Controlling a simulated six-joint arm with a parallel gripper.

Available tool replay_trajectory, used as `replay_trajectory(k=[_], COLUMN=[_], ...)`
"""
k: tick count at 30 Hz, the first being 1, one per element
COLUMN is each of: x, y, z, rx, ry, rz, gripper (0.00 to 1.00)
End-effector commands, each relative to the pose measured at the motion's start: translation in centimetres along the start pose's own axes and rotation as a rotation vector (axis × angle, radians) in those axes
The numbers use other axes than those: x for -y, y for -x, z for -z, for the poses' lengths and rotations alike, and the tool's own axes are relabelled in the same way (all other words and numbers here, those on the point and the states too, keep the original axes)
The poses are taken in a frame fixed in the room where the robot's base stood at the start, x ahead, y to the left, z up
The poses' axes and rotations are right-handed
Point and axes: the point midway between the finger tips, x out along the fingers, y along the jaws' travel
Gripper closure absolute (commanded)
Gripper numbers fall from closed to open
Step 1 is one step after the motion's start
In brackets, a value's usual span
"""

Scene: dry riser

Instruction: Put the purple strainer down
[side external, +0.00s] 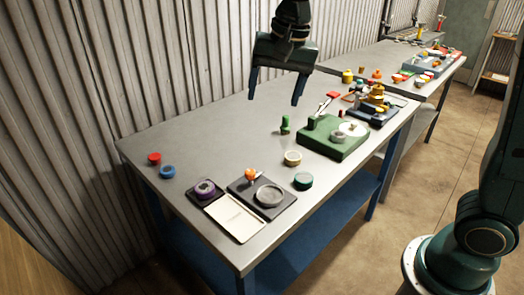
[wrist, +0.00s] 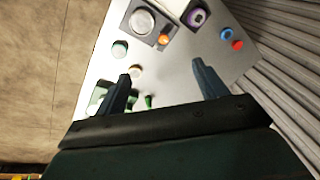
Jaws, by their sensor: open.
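The purple strainer (side external: 205,188) rests on a small dark square pad (side external: 194,196) at the near left part of the table. It also shows in the wrist view (wrist: 197,17), near the top, as a purple ring with a pale centre. My gripper (side external: 273,97) is open and empty, high above the back of the table and well apart from the strainer. In the wrist view its two fingers (wrist: 164,80) are spread wide with nothing between them.
Beside the strainer are a white plate (side external: 235,218) and a dark tray (side external: 283,203) with a grey round part (side external: 270,194). Red (side external: 154,158) and blue (side external: 168,171) rings lie left. A green block (side external: 333,147) stands right. The table's left middle is clear.

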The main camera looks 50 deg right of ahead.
Motion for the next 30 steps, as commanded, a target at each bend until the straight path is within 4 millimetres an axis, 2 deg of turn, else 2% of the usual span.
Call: replay_trajectory(k=[6, 13, 19, 24, 30], x=[-4.8, -9.6, -13.7, -16.9, -19.5], y=[2.6, 4.1, 4.3, 3.8, 2.8], z=[-2.3, -5.2, -7.9, -10.2, -12.3], rx=[-0.047, -0.102, -0.156, -0.203, -0.246], ry=[0.156, 0.326, 0.473, 0.596, 0.707], rz=[0.036, 0.062, 0.074, 0.077, 0.072], gripper=[0.29, 0.29, 0.29, 0.29, 0.29])
